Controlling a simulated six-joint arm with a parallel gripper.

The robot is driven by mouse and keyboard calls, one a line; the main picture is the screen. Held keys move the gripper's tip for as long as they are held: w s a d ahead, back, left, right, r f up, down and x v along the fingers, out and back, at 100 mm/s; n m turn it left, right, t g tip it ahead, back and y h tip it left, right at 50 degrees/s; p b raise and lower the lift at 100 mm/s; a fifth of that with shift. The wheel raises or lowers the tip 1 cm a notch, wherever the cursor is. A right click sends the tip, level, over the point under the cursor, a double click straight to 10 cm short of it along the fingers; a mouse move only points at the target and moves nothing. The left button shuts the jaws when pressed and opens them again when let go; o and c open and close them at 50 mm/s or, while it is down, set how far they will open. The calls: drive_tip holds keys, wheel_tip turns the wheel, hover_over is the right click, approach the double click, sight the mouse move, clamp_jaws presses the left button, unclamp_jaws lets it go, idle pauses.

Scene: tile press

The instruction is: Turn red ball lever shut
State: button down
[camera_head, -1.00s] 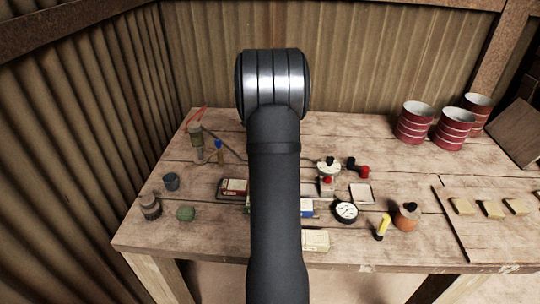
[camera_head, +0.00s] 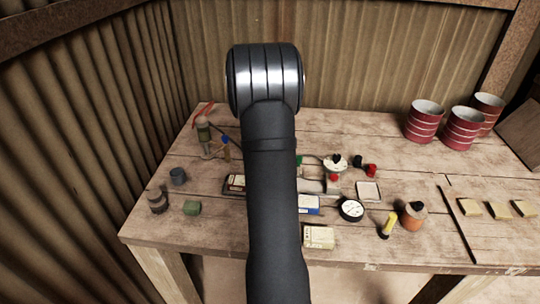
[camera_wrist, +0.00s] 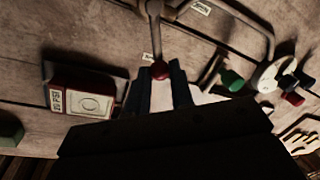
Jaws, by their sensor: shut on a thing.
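The lever's red ball (camera_wrist: 160,70) is in the wrist view, at the end of a grey lever bar (camera_wrist: 154,30) that runs up to the top edge. My gripper (camera_wrist: 161,82) has its two dark fingers on either side of the ball and is shut on it. A small white label (camera_wrist: 148,56) lies beside the bar, and another label (camera_wrist: 201,8) is at the upper right; I cannot read either. In the head view my own arm hides the gripper and the lever.
Right of the gripper in the wrist view are a green knob (camera_wrist: 232,80) and a red knob (camera_wrist: 292,98). A red box (camera_wrist: 84,94) lies to the left. In the head view, a dial gauge (camera_head: 351,209), an orange pot (camera_head: 412,217) and red-striped cans (camera_head: 425,121) stand on the wooden table (camera_head: 340,252).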

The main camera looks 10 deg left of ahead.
drive_tip(key=shift+s+a+m, duration=0.1)
drive_tip(key=shift+a+m, duration=0.2)
drive_tip(key=shift+m, duration=0.2)
drive_tip(key=c, duration=1.3)
unclamp_jaws()
drive_tip(key=shift+r, duration=0.1)
drive_tip(key=a+r, duration=0.1)
drive_tip(key=r, duration=0.4)
drive_tip(key=s+a+r, duration=0.1)
drive_tip(key=r, duration=0.5)
drive_tip(key=a+r, duration=0.1)
drive_tip(key=r, duration=0.5)
drive_tip(key=shift+s, duration=0.4)
